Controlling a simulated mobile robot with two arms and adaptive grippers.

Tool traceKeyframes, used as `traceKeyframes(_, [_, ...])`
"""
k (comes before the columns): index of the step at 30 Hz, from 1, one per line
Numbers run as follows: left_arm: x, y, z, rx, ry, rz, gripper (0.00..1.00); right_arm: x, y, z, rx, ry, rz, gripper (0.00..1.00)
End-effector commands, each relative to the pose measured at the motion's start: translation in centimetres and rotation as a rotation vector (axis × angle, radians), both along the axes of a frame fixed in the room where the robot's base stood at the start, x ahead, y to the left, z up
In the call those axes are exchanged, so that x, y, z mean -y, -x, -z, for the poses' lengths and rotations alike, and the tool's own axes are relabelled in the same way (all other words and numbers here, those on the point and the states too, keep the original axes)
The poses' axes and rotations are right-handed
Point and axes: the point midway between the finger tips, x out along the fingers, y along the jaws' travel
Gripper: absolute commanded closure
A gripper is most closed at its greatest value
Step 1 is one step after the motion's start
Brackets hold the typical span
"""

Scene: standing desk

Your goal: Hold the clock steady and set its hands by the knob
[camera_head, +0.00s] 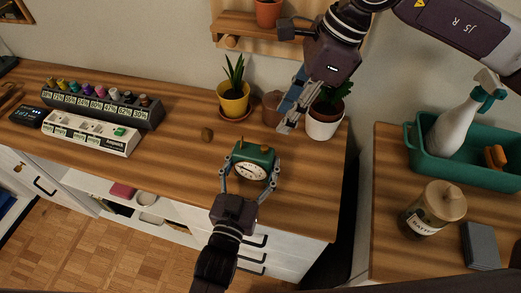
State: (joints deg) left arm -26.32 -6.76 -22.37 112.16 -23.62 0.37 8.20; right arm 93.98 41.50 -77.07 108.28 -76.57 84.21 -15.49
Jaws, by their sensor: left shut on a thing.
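A small green clock (256,153) with a cream dial stands upright on the wooden desk (180,166), its dial toward the front. My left gripper (250,173) is shut on the clock, with one finger on each side of its body. A brownish part shows on top of the clock; I cannot tell whether it is the knob. The hands are too small to read. My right gripper (287,117) is above the desk, behind and to the right of the clock, apart from it. Its fingers overlap in this view, so its opening is unclear.
A plant in a yellow pot (233,104), a brown pot (271,106) and a plant in a white pot (323,124) stand behind the clock. A rack of colored bottles (100,105) is farther left. The desk's right front is clear.

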Motion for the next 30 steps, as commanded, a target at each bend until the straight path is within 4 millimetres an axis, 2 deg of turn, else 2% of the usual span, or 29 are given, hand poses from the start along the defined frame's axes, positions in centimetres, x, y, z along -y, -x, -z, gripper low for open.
traceKeyframes(6, [0.0,0.0,0.0,0.001,0.000,0.000,0.64,0.7,-0.8,-1.2,-0.002,-0.027,-0.164,0.69])
traceKeyframes(12, [0.0,0.0,0.0,0.001,0.000,0.000,0.64,0.9,-0.9,-1.0,-0.002,-0.039,-0.231,0.69])
traceKeyframes(17, [0.0,0.0,0.0,0.001,0.000,0.000,0.64,0.0,-0.7,1.3,-0.004,-0.038,-0.233,0.69])
traceKeyframes(24, [0.0,0.0,0.0,0.001,0.000,0.000,0.64,-1.9,-0.5,5.8,-0.003,-0.038,-0.231,0.69])
traceKeyframes(30, [0.0,0.0,0.0,0.001,0.000,0.000,0.64,-3.0,-0.4,8.4,0.000,-0.038,-0.230,0.69])
